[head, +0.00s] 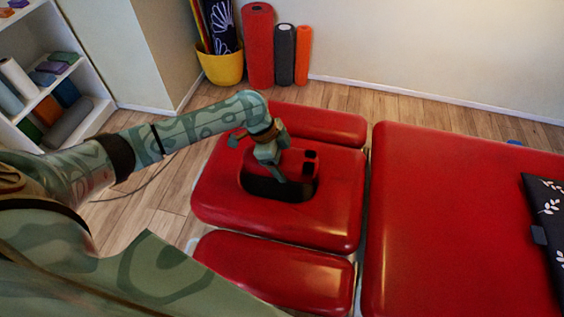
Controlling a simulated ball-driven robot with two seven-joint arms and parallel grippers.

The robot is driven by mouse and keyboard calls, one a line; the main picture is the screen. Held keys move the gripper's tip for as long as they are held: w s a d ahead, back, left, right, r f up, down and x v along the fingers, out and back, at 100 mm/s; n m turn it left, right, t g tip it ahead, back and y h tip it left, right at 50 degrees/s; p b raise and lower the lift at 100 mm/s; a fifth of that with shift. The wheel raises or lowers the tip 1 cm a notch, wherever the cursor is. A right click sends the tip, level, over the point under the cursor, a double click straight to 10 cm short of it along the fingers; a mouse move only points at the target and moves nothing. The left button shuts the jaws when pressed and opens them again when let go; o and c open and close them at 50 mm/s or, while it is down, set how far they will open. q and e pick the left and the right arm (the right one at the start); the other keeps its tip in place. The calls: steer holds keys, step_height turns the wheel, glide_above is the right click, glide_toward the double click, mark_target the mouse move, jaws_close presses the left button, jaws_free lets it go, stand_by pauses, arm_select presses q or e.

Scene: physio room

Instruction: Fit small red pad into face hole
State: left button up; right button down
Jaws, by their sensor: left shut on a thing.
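The face hole (262,190) is a dark oval opening in the red headrest section (340,200) of the treatment table. The small red pad (297,170) is over the hole, with a dark band showing along its near side. My right gripper is not in view.
Red side cushions (275,270) flank the headrest, and the long red table section (450,220) lies right. A black patterned cloth item (546,220) lies on it. A yellow bucket (221,68) and upright rolls (285,55) stand by the wall. Shelves (50,80) are at left.

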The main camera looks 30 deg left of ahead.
arm_select(q)
steer(key=shift+s+a+f, duration=0.1)
steer(key=shift+a+f, duration=0.05)
steer(key=shift+f, duration=0.5)
step_height(320, 180, down, 7)
steer(key=b, duration=0.7)
steer(key=shift+r, duration=0.1)
steer(key=shift+f, duration=0.75)
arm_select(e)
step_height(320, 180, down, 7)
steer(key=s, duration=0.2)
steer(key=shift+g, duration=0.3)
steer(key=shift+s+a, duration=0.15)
arm_select(q)
steer(key=o, duration=1.1)
steer(key=shift+m, duration=0.3)
steer(key=shift+o, duration=0.2)
steer(key=p+v, duration=0.6)
steer(key=v, duration=0.9)
steer(key=shift+r, duration=0.15)
steer(key=shift+a+r+p, duration=0.2)
steer(key=shift+r+p, duration=0.15)
steer(key=shift+r, duration=0.15)
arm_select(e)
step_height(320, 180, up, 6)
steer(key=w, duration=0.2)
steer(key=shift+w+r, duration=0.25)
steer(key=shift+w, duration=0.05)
